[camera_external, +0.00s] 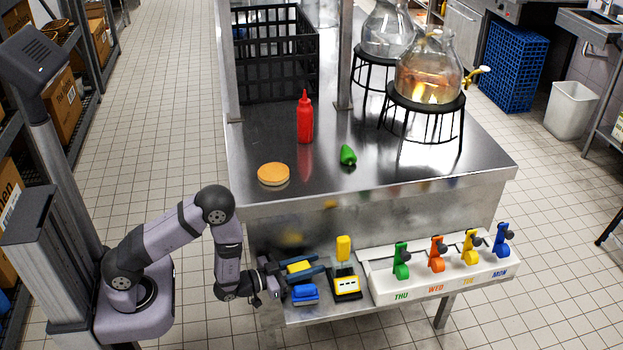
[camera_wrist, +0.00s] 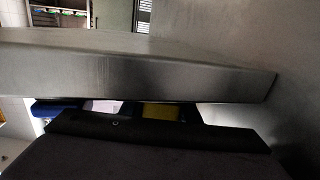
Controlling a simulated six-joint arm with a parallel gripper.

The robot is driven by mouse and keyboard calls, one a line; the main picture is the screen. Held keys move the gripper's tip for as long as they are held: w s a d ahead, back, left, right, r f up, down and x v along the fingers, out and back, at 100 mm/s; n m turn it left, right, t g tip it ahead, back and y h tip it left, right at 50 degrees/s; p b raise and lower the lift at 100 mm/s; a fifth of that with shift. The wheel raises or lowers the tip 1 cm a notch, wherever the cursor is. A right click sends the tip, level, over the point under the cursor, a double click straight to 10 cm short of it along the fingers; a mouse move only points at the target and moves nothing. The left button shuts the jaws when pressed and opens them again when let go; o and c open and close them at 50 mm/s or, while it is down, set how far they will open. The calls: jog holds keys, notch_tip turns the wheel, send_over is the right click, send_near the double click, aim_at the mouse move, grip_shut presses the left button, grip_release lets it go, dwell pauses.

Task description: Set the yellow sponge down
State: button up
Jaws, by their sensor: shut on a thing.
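The yellow sponge (camera_external: 300,267) is between the fingers of my gripper (camera_external: 303,268), which is shut on it. My gripper reaches in from the left over the low front shelf. I cannot tell whether the sponge touches the shelf. In the wrist view, a yellow patch, likely the sponge (camera_wrist: 160,111), shows at the dark fingers and is mostly hidden.
A blue block (camera_external: 305,294) lies just in front of my gripper. A yellow-handled item (camera_external: 345,283) stands close to the right. Further right is a white rack (camera_external: 385,293) with coloured clips. The steel counter (camera_external: 400,178) rises behind the shelf.

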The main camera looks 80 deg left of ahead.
aim_at(288, 273)
jog(key=shift+f, duration=0.1)
jog(key=shift+f, duration=0.15)
jog(key=o, duration=1)
jog(key=v, duration=0.5)
jog(key=shift+s, duration=0.2)
jog(key=shift+s+p, duration=0.3)
jog(key=shift+p, duration=0.1)
jog(key=shift+o, duration=0.6)
jog(key=shift+p+v, duration=0.55)
jog(key=shift+v, duration=0.25)
